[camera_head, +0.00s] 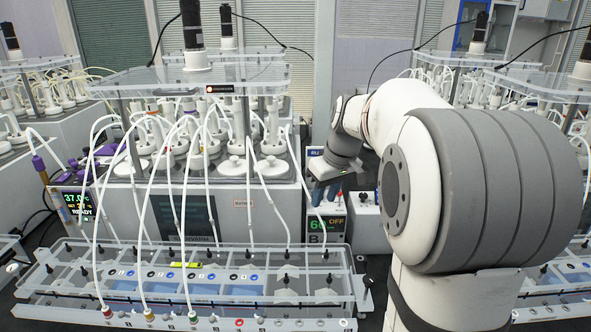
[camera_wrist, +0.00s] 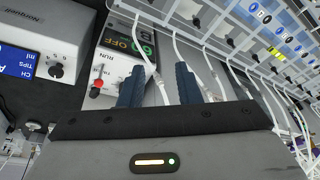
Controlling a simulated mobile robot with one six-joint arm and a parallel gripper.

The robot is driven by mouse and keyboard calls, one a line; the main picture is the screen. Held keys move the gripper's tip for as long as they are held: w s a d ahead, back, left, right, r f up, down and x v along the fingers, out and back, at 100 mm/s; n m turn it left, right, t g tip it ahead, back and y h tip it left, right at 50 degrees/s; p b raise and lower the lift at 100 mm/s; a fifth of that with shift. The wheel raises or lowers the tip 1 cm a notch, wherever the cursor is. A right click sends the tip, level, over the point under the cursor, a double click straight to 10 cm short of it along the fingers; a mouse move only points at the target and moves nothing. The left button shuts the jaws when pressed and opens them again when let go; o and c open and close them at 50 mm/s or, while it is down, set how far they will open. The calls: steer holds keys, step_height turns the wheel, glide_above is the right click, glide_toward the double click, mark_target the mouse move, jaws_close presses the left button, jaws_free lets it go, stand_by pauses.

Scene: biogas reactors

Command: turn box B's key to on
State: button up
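Box B (camera_head: 328,226) stands just right of the clear-lidded bath in the head view, its display reading 60 and OFF, with a letter B below. In the wrist view box B (camera_wrist: 124,45) appears upside down at top centre-left, with OFF and RUN legible. A small red-topped control (camera_wrist: 96,91) and a small metallic part are on its panel; I cannot tell for sure which is the key. My gripper (camera_wrist: 159,72) is open, with two dark blue fingers apart and nothing held. The fingers are beside box B's panel, to the right of the red-topped control in the wrist view.
A white instrument with a blue screen (camera_wrist: 42,55) and black knob is left in the wrist view. White tubes (camera_wrist: 208,75) hang close behind and right of my fingers. The long clear tray unit (camera_head: 190,285) lies in front in the head view.

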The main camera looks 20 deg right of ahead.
steer(key=w+d+n+y+p, duration=0.2)
steer(key=w+d+n+p, duration=0.15)
steer(key=w+d, duration=0.85)
steer(key=shift+n, duration=0.25)
steer(key=x, duration=0.6)
steer(key=shift+w+f+p, duration=0.1)
steer(key=shift+f+p, duration=0.2)
steer(key=shift+f, duration=0.1)
steer(key=shift+c, duration=0.5)
jaws_close()
